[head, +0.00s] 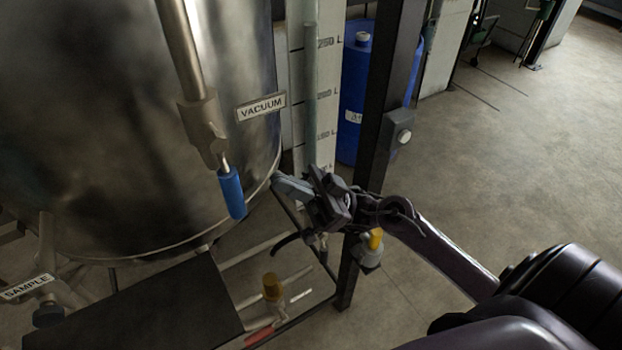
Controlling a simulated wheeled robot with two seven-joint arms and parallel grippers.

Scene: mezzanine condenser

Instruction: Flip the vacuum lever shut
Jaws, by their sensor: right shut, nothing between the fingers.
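The vacuum lever (232,192) has a blue grip and hangs down, tilted slightly, from a metal valve body (203,128) on a vertical pipe. A white VACUUM label (261,107) is beside it on the right. My right gripper (277,184) is shut and empty, to the right of the blue grip and apart from it, its fingers pointing left toward it. My left gripper is not in view.
A large steel vessel (110,120) fills the left. A dark upright post (385,110) stands behind my right gripper, with a blue drum (357,90) beyond. A SAMPLE label (27,287) and a dark panel (150,310) are low left. Open floor lies right.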

